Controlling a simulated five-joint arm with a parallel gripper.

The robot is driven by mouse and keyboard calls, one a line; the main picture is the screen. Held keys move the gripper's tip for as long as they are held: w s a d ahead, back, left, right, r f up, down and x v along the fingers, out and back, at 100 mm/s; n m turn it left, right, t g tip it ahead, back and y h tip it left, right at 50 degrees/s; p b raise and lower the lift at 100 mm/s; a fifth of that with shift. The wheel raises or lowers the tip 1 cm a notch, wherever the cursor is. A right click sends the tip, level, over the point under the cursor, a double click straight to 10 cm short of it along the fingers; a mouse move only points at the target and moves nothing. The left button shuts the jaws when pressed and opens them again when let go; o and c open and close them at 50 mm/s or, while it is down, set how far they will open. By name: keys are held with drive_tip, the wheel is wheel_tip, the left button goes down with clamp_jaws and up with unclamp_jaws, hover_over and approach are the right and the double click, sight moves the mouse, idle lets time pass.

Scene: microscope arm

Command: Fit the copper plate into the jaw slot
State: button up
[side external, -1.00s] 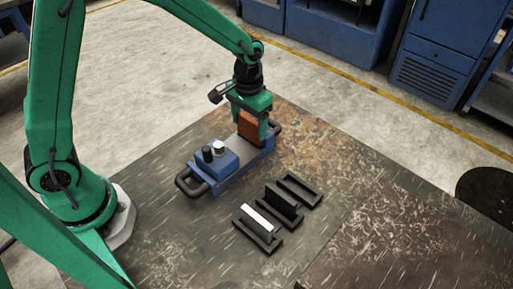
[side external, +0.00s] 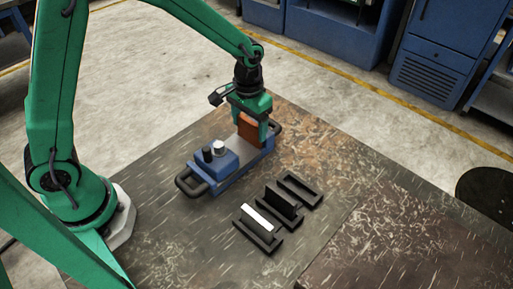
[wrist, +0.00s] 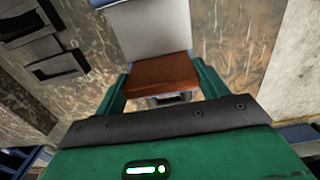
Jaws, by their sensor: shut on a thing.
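The copper plate (side external: 247,131) is upright in my gripper (side external: 252,122), at the far right end of the blue vise-like device (side external: 230,166). It also shows in the wrist view (wrist: 160,74) as a brown block between my two green fingers (wrist: 161,88). My gripper is shut on it. A light grey flat surface (wrist: 148,28) lies right beside the plate in the wrist view. The plate's lower edge is at the device's grey jaw area, but I cannot tell whether it is inside the slot. The slot itself is hidden by the plate and fingers.
Three black holders stand on the worn table (side external: 345,180): one (side external: 258,232) with a white piece, one (side external: 282,208) with a dark upright piece, one (side external: 300,190) apparently empty. The device has black end handles (side external: 190,187) and two knobs on top.

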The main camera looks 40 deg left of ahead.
sight(249, 121)
drive_tip(key=shift+f, duration=0.55)
drive_tip(key=o, duration=1.7)
drive_tip(key=shift+o, duration=0.2)
drive_tip(key=shift+f, duration=0.1)
drive_tip(key=shift+r, duration=3.95)
